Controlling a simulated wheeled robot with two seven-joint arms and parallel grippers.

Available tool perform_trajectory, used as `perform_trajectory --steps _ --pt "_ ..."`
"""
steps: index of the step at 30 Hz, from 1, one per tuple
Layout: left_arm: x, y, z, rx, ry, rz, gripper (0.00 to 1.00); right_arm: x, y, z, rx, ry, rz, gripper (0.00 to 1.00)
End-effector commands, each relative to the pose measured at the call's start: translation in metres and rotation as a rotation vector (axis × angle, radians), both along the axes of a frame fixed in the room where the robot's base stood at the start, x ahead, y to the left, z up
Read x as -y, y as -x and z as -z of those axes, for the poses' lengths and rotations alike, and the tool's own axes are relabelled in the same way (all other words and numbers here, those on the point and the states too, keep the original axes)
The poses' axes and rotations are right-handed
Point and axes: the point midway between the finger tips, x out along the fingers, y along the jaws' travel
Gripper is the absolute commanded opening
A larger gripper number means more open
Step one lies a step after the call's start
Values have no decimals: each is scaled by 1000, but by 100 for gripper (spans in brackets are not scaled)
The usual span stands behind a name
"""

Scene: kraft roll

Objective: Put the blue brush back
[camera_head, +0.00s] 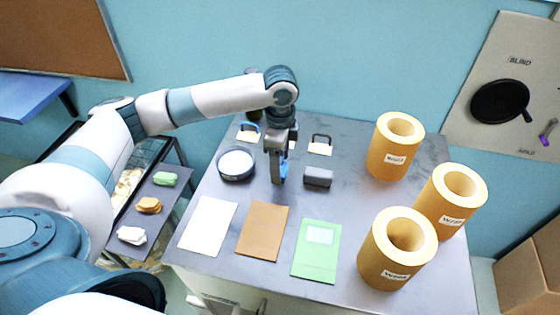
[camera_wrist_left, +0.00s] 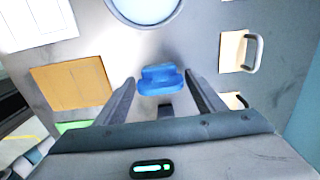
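The blue brush (camera_wrist_left: 162,82) shows in the left wrist view between the two fingertips of my left gripper (camera_wrist_left: 160,84). The fingers stand apart on either side of it, and I see no clear contact. In the head view my left gripper (camera_head: 279,178) points down over the middle of the dark table. It hides most of the brush there; only a little blue (camera_head: 286,164) shows beside the fingers. My right gripper is not in view.
A round dish (camera_head: 236,164) lies left of my gripper and a dark block (camera_head: 318,177) right of it. White (camera_head: 208,225), brown (camera_head: 262,231) and green (camera_head: 316,250) sheets lie in front. Handled tan pieces (camera_head: 320,148) lie behind. Large yellow rolls (camera_head: 380,267) stand at right.

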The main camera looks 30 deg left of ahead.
Motion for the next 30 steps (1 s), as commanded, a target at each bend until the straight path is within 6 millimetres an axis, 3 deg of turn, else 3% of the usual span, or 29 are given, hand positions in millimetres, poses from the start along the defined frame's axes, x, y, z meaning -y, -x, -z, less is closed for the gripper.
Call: perform_trajectory --steps 11,30 --pt "0 -1 -13 3 1 0 64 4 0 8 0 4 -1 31" --pt "0 -1 -112 2 1 -1 64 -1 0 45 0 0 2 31"
